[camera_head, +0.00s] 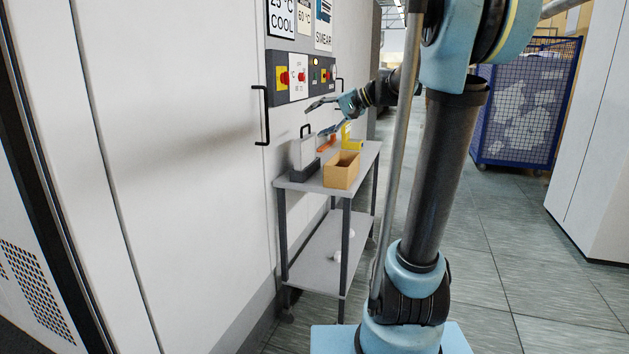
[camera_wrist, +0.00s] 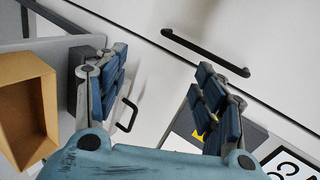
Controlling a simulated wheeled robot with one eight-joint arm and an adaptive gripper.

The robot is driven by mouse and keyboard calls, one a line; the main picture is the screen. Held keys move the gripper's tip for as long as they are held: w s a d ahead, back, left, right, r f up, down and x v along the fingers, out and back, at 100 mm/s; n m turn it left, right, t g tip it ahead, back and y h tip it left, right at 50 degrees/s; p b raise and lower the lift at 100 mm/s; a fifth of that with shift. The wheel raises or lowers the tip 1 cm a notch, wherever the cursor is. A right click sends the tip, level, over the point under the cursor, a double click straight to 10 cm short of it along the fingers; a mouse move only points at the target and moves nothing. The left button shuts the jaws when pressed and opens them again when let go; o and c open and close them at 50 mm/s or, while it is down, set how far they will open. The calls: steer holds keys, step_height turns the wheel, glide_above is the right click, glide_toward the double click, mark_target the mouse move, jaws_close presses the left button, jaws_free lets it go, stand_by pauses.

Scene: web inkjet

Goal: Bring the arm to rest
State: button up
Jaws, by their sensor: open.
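My gripper (camera_head: 318,118) is open and empty in the head view, above the small grey cart and in front of the tall white cabinet. Its two fingers point left towards the cabinet face. My arm stands upright on the right of the head view and bends over at the top towards the cabinet.
The cart (camera_head: 325,270) holds an open cardboard box (camera_head: 341,172), a white handled object (camera_head: 303,152), and orange and yellow items. A control panel (camera_head: 300,78) and a black door handle (camera_head: 262,115) are on the cabinet. A blue mesh cage (camera_head: 520,115) stands behind. Floor at right is clear.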

steer(key=s+d+f+n+h, duration=0.1)
steer(key=s+d+f+h, duration=0.3)
steer(key=s+f, duration=0.6)
steer(key=s+d+f+g+h, duration=0.1)
steer(key=s+d+f+h, duration=0.3)
steer(key=s+d+f, duration=0.3)
steer(key=s+d+f+n+h, duration=0.1)
steer(key=s+d+f+h, duration=0.2)
steer(key=s+f, duration=1.1)
steer(key=s+d, duration=0.1)
steer(key=d, duration=0.2)
steer(key=shift+d+f+n+g+h, duration=0.2)
steer(key=shift+f+n+g+h, duration=0.1)
steer(key=shift+g+h, duration=0.1)
steer(key=shift+w+f, duration=0.15)
steer(key=shift+w, duration=0.3)
